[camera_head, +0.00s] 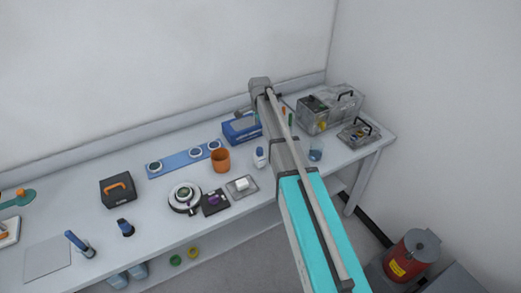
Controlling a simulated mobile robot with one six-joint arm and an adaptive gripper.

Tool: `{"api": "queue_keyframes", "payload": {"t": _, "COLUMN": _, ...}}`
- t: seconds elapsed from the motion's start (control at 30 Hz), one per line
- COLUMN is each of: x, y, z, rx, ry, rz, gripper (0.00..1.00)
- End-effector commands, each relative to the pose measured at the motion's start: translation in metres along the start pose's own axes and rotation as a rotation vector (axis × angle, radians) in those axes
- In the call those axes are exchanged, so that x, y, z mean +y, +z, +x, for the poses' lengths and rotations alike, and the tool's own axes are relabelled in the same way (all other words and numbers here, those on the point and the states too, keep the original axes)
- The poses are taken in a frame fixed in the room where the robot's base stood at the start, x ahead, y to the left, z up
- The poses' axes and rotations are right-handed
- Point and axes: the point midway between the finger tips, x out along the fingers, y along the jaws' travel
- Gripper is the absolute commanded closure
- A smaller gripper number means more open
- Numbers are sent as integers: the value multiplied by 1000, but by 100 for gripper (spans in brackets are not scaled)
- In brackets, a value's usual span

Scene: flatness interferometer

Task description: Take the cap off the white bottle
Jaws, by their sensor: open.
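A small white bottle (260,159) stands upright on the bench, just left of my arm. A dark blue part shows at its top, which looks like its cap (260,150); it is too small to see in detail. My arm reaches from the lower right up over the bench, passing close to the right of the bottle in this view. My gripper cannot be made out; the arm appears to hide it. Nothing is seen touching the bottle.
An orange cup (221,160) stands left of the bottle, with a grey tray (242,187) in front. A blue box (241,128) is behind. A glass beaker (316,150) and clear cases (330,110) are to the right. A red bin (410,256) stands on the floor.

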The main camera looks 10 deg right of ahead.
Motion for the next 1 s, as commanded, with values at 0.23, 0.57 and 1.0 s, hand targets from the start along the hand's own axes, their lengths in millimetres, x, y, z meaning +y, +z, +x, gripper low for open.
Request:
{"api": "queue_keyframes", "payload": {"t": 0.23, "x": 1, "y": 0, "z": 1, "rx": 0, "ry": 0, "rz": -2, "gripper": 17}}
{"api": "queue_keyframes", "payload": {"t": 0.57, "x": 1, "y": -1, "z": 18, "rx": 0, "ry": 0, "rz": -2, "gripper": 17}}
{"api": "queue_keyframes", "payload": {"t": 1.0, "x": 1, "y": -1, "z": 52, "rx": 0, "ry": 0, "rz": -2, "gripper": 17}}
